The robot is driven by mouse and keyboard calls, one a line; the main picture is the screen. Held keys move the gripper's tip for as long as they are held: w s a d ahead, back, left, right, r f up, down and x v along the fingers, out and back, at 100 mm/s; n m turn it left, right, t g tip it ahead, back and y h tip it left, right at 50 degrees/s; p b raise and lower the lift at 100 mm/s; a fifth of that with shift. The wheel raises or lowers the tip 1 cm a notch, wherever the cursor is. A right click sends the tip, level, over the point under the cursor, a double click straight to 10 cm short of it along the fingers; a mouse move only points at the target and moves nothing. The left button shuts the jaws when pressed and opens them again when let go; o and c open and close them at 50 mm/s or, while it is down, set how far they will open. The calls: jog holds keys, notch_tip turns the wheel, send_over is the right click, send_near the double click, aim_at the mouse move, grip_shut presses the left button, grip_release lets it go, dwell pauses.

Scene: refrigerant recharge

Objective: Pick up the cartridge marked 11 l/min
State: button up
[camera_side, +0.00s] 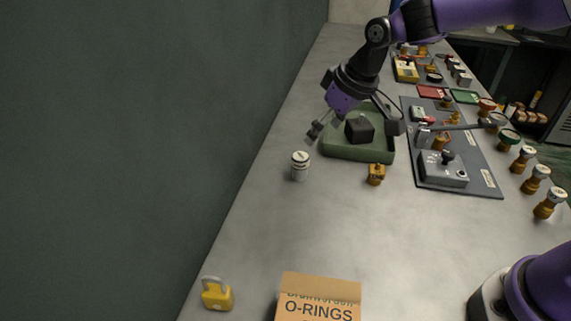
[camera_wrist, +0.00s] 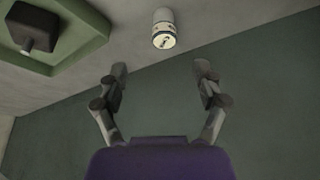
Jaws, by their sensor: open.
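A white and grey cylindrical cartridge (camera_side: 300,165) stands upright on the grey bench, just left of the green tray. In the wrist view the cartridge (camera_wrist: 164,30) is ahead of the fingertips, near the top edge; a dark mark shows on its pale top face, but I cannot read it. Several brass cartridges with coloured or white tops, such as this one (camera_side: 536,180), stand along the right edge; their marks are too small to read.
The green tray (camera_side: 343,151) holds a dark block (camera_side: 359,128). A small brass fitting (camera_side: 376,174) stands in front of it. A dark mat (camera_side: 484,180) with a grey device lies to the right. A yellow padlock (camera_side: 217,294) and O-rings box (camera_side: 318,299) are near the front; bench between is clear.

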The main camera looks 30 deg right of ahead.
aim_at(305, 158)
jog(key=x, duration=0.7)
jog(key=shift+w+a, duration=0.25)
jog(key=shift+a, duration=0.1)
jog(key=x, duration=0.5)
jog(key=shift+s+f, duration=0.1)
jog(key=shift+s, duration=0.05)
grip_shut()
